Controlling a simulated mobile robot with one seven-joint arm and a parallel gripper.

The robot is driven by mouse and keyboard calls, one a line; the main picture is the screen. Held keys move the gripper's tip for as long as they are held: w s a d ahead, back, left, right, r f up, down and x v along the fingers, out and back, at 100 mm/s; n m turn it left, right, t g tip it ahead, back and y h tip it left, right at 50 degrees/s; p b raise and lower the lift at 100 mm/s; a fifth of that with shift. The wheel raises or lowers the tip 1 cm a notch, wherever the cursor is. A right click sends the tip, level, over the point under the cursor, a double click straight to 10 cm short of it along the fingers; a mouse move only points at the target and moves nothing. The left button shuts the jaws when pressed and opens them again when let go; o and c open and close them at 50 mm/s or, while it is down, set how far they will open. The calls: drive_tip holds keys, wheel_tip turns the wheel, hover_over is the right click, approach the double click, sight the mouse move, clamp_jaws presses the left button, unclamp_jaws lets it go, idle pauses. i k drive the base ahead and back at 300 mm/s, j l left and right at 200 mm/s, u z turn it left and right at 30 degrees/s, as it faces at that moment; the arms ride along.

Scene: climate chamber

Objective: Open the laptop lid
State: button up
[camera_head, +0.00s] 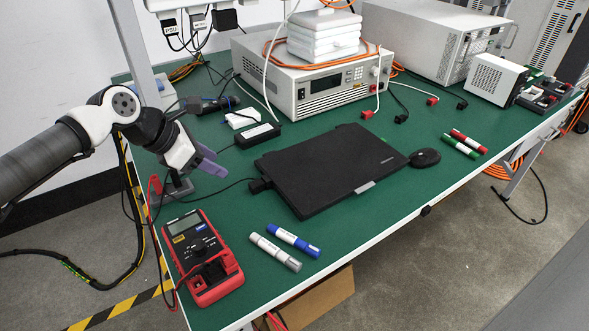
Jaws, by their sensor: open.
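A black laptop (325,168) lies closed and flat on the green bench, its lid down. A small light-coloured piece shows at its front edge, and a cable plugs in at its left side. My gripper (217,168) is at the left, above the bench and to the left of the laptop, apart from it. Its purple fingers point toward the bench. It is open, and nothing shows between the fingers.
A red multimeter (201,257) and blue and grey markers (275,251) lie in front of the laptop. A mouse (425,157) and green and red markers (460,145) are at its right. A power supply (312,90) and a charger (257,135) stand behind. A metal post rises behind my arm.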

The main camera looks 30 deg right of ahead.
sight(313, 174)
drive_tip(key=z, duration=1.15)
